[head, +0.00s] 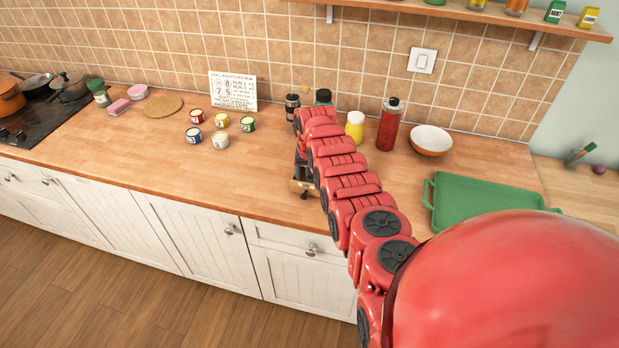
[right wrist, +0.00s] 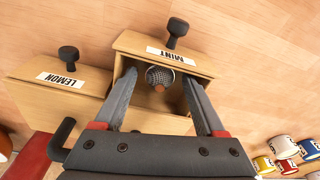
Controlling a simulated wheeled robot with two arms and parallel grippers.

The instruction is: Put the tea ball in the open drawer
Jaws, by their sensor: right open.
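A light wooden chest (right wrist: 50,100) has drawers labelled LEMON and MINT, each with a dark knob. The MINT drawer (right wrist: 128,42) is pulled out, its hollow facing the right wrist camera. The tea ball (right wrist: 160,75), a dark mesh ball with a brown end, shows within the outline of that drawer; how deep it sits I cannot tell. My right gripper (right wrist: 160,82) is open, one finger on each side of the ball, with a gap on both sides. In the head view my right gripper (head: 303,183) is over the counter, largely hidden by its arm. My left gripper is out of view.
Several small labelled cups (head: 221,120) stand left of my arm. A yellow jar (head: 354,125), a red bottle (head: 390,124), a bowl (head: 431,140) and a green tray (head: 485,200) stand to its right. The counter's front left (head: 150,165) is clear.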

